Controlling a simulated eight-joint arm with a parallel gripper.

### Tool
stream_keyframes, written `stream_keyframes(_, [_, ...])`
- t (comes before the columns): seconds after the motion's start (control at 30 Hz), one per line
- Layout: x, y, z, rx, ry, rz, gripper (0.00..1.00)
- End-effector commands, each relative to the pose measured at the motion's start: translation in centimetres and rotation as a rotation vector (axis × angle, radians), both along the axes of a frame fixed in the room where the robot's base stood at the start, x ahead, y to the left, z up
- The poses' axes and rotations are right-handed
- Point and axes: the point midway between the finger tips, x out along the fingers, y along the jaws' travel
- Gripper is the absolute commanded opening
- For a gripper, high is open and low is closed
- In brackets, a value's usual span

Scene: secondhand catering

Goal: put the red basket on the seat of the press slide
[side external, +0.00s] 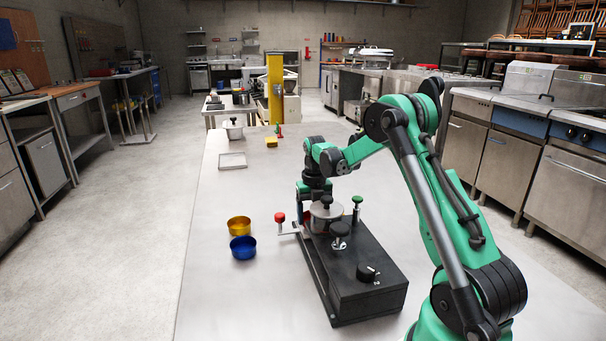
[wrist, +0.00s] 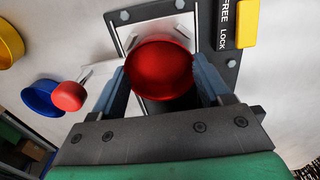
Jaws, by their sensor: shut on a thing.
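The red basket (wrist: 162,70), a small round bowl, is between the two fingers of my gripper (wrist: 162,74) in the wrist view, and they are shut on it. Below it is a light metal plate (wrist: 185,30) in a dark frame, which looks like the press slide's seat. I cannot tell whether the basket touches it. In the side view my gripper (side external: 306,187) is at the far end of the black press (side external: 348,270), behind its metal cylinder (side external: 325,213). The basket is mostly hidden there.
A red-knobbed lever (side external: 280,218) sticks out at the press's left. A yellow bowl (side external: 239,226) and a blue bowl (side external: 243,247) stand left of it. A yellow tab (wrist: 247,22) sits beside a FREE/LOCK label. A shallow tray (side external: 232,161) lies farther back; the table's left side is open.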

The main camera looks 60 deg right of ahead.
Motion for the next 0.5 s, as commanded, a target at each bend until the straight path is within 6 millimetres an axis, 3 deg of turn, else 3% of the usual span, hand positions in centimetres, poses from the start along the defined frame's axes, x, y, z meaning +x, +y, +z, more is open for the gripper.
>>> stream_keyframes(0.4, [-0.01,0.01,-0.86,0.0,0.0,0.0,0.2])
stream_keyframes(0.43, [-0.01,0.01,-0.9,0.0,0.0,0.0,0.73])
stream_keyframes(0.5, [-0.01,0.01,-0.86,0.0,0.0,0.0,0.93])
